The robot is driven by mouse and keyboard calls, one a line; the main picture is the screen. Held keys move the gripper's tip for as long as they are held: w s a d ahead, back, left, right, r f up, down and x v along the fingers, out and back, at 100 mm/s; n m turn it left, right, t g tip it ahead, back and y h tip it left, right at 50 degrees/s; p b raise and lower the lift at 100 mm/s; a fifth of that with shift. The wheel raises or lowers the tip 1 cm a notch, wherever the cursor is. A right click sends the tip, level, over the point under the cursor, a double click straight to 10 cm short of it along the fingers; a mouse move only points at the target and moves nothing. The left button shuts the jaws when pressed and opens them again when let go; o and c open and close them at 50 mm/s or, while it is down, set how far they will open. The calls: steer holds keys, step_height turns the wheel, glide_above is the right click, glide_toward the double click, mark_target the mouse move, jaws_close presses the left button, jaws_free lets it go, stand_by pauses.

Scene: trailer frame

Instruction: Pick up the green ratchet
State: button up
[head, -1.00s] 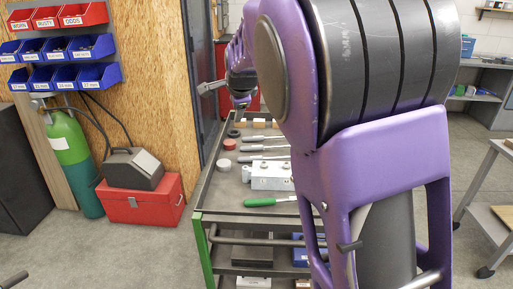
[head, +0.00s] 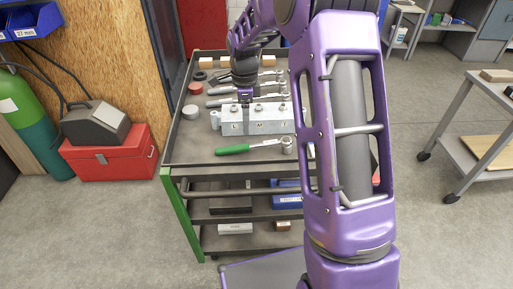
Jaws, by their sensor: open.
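The green ratchet (head: 235,149) lies on the top tray of the cart (head: 189,150), near its front edge. Its green handle points left and its metal head is at the right, near my arm. My gripper (head: 245,100) is above the cart, over or just behind the metal block, farther back than the ratchet. The gripper is small in the head view and its fingers are partly merged with the dark background. It holds nothing that I can see.
A metal block with bolts (head: 262,127) sits right behind the ratchet. Several other ratchets (head: 245,89) lie farther back. Round pieces (head: 191,111) are at the left. A red toolbox (head: 115,158) stands on the floor left of the cart. A side table (head: 465,148) is at the right.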

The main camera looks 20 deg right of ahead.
mark_target(247, 145)
step_height(247, 145, down, 6)
steer(key=shift+r, duration=0.2)
steer(key=f+b, duration=0.1)
steer(key=f, duration=0.4)
steer(key=shift+s+f, duration=0.1)
steer(key=shift+s, duration=0.1)
jaws_close()
stand_by(1.2)
